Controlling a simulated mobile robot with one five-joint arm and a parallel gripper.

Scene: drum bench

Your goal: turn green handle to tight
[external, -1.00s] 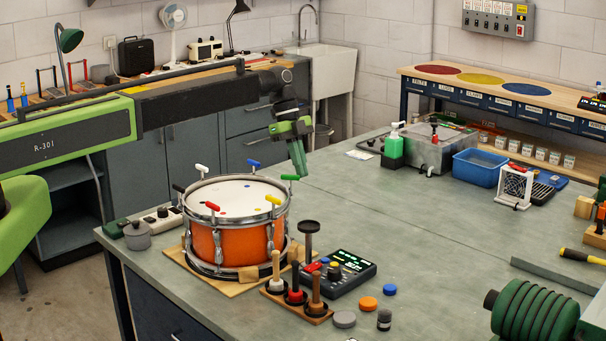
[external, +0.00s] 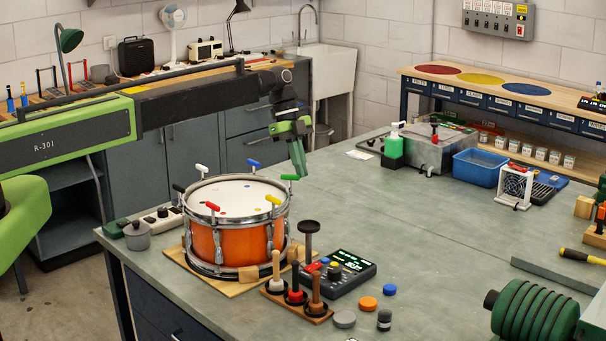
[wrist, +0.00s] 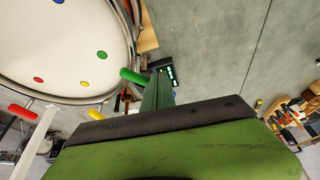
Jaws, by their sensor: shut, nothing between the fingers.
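The orange drum (external: 205,243) stands on a wooden board on the bench, with coloured T-handles around its rim. The green handle (external: 290,178) is at the drum's right rim, just below my gripper (external: 303,172). In the wrist view the green handle (wrist: 134,76) lies beside the fingers (wrist: 158,92), which are shut with nothing held. I cannot tell whether the fingertips touch the handle. A green dot shows on the drumhead (wrist: 60,20) near that side.
Blue (external: 253,163), yellow (external: 273,200), red (external: 212,206), black and white handles stand around the rim. A dark meter box (external: 340,272) and a mallet stand (external: 297,305) sit right of the drum. The bench is clear at centre right.

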